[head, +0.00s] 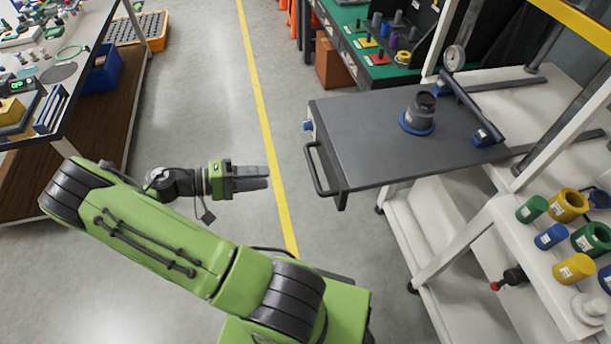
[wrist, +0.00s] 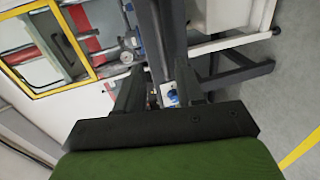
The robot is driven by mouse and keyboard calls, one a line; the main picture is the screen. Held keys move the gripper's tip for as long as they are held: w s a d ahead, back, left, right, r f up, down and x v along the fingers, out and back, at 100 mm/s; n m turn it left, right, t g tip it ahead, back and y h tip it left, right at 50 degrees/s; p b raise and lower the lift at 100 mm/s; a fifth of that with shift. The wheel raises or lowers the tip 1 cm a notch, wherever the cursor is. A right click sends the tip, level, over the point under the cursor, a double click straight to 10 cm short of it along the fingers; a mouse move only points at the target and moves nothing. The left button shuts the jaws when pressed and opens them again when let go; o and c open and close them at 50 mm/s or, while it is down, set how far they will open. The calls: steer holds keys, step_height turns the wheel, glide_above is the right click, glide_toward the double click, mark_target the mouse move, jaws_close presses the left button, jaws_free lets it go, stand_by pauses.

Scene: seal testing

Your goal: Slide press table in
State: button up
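The press table (head: 365,125) is a dark grey slab that sticks out of the white frame into the aisle. A black bar handle (head: 317,172) is on its near left edge, with a blue knob (head: 308,126) beside it. A dark grey fixture with a blue base ring (head: 418,118) stands upright on the slab. My gripper (head: 268,177) is left of the handle, pointing at it and apart from it. In the wrist view its fingers (wrist: 160,90) are spread, with a blue knob (wrist: 173,97) seen beyond the gap. Nothing is held.
A white shelf at right (head: 530,260) holds several coloured cylinders. A green-topped bench (head: 380,72) with small parts stands behind the press. A workbench (head: 85,60) is at left. Grey floor with a yellow line (head: 262,120) lies open between them.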

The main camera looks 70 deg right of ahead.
mark_target(315, 172)
steer(key=b+x, duration=0.1)
steer(key=x, duration=1.3)
steer(key=shift+s+f+b, duration=0.2)
steer(key=shift+s+b, duration=0.05)
steer(key=shift+b, duration=0.15)
jaws_close()
